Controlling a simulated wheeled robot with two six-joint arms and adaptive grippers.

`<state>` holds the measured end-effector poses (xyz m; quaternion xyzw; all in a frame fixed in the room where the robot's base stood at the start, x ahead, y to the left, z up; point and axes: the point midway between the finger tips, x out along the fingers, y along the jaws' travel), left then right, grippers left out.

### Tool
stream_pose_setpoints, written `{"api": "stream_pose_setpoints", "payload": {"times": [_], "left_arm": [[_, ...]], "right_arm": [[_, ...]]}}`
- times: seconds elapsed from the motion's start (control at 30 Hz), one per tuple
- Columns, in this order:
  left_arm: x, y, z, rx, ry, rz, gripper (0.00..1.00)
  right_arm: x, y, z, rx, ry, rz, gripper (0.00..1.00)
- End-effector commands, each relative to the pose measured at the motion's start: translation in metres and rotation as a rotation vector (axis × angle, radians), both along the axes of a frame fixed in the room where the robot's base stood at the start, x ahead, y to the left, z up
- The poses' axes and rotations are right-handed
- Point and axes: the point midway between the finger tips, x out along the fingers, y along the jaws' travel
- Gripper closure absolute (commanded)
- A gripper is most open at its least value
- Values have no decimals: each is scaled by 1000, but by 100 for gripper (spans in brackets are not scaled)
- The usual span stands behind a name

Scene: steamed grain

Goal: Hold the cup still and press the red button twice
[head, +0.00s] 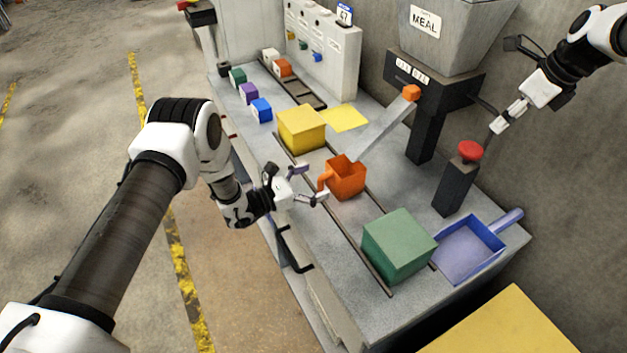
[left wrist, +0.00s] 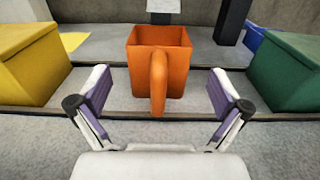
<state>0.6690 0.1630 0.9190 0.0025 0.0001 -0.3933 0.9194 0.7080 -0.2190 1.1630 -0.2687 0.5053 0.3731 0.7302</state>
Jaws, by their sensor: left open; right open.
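The orange cup (head: 346,178) stands upright on the track of the bench, below the chute of the meal hopper, its handle toward my left gripper. My left gripper (head: 307,185) is open just in front of the cup. In the left wrist view the cup (left wrist: 172,58) stands between and beyond the open fingers (left wrist: 158,98), its handle pointing at the palm. The red button (head: 470,151) tops a dark post at the right of the bench. My right gripper (head: 505,88) is open and empty, up and to the right of the button.
A yellow box (head: 302,128) and a green box (head: 399,245) stand on the track either side of the cup. A blue scoop-like tray (head: 470,249) lies at the right. The hopper (head: 440,40) stands behind with its sloping chute (head: 385,124). Small coloured blocks (head: 249,92) line the back left.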

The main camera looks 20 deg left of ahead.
Motion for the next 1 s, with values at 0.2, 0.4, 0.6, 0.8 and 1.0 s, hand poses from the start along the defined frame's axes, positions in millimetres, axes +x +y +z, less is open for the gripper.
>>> {"api": "stream_pose_setpoints", "payload": {"times": [0.2, 0.4, 0.6, 0.8, 1.0], "left_arm": [[22, -24, -1, -1, 1, 0, 0], [45, -48, -1, -1, 2, -1, 0], [52, -55, -1, -1, 3, 2, 0], [52, -55, -1, -1, 4, 2, 18], [52, -55, -1, -1, 4, 1, 51]], "right_arm": [[0, 0, 0, 0, 0, 1, 58], [0, 0, 0, 0, 0, 0, 58], [0, 0, 0, 0, 0, 0, 58], [0, 0, 0, 0, 0, 1, 58], [0, 0, 0, 0, 0, 0, 58]]}}
